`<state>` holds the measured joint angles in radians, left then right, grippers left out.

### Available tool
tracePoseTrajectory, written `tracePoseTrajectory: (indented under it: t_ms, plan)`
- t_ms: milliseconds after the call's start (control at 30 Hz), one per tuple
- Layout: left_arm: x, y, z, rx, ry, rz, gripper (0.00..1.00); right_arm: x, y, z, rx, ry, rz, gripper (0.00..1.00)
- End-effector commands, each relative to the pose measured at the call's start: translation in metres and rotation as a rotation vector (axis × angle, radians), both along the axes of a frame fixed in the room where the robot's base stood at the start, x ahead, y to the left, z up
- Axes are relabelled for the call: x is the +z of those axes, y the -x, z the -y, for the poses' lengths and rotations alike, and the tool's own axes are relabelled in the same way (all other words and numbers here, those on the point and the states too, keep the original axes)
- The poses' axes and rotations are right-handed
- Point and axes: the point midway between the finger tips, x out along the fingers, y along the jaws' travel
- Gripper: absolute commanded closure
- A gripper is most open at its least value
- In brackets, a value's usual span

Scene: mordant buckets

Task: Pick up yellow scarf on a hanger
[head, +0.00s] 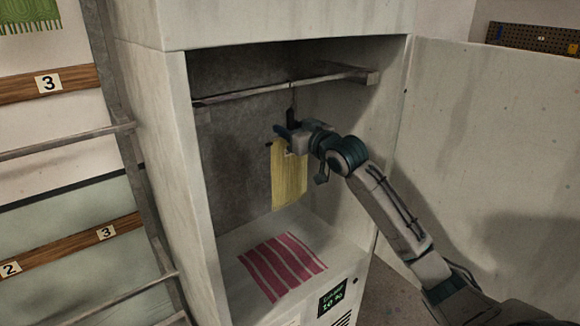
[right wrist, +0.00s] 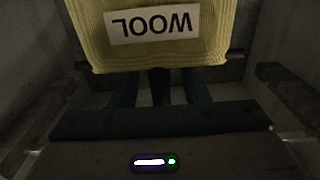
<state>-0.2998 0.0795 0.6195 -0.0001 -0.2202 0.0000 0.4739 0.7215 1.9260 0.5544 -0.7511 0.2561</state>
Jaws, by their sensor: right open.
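The yellow scarf (head: 288,180) hangs on a hanger from the rail (head: 270,88) inside an open pale cabinet. In the right wrist view the scarf (right wrist: 210,45) fills the top, with an upside-down "WOOL" label. My right gripper (head: 284,130) is open at the scarf's upper end, just under the hanger's hook. In the right wrist view its blue fingers (right wrist: 160,92) stand either side of a dark upright part, likely of the hanger. Contact cannot be told. The scarf hides the fingertips there. My left gripper is not in view.
A red striped cloth (head: 282,266) lies on the cabinet floor below the scarf. The cabinet side walls and the open door (head: 490,150) bound my right arm. A rack with numbered wooden boards (head: 70,82) stands at the left. A small display (head: 332,298) is on the cabinet's front.

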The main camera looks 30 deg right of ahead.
Motion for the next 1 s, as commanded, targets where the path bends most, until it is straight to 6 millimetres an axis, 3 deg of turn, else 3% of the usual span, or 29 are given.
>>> tracePoseTrajectory:
  t_ms: [167,367,767,1000]
  plan:
    - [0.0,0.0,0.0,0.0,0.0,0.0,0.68,0.0,0.0,0.0,0.0,0.0,0.0,0.6]
    - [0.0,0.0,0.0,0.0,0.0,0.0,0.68,0.0,0.0,0.0,0.0,0.0,0.0,0.99]
    - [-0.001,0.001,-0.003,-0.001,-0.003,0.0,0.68,0.001,0.0,0.0,0.0,0.0,0.001,1.0]
    - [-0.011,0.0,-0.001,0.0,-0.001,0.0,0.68,0.013,0.0,0.0,0.0,0.001,0.004,1.0]
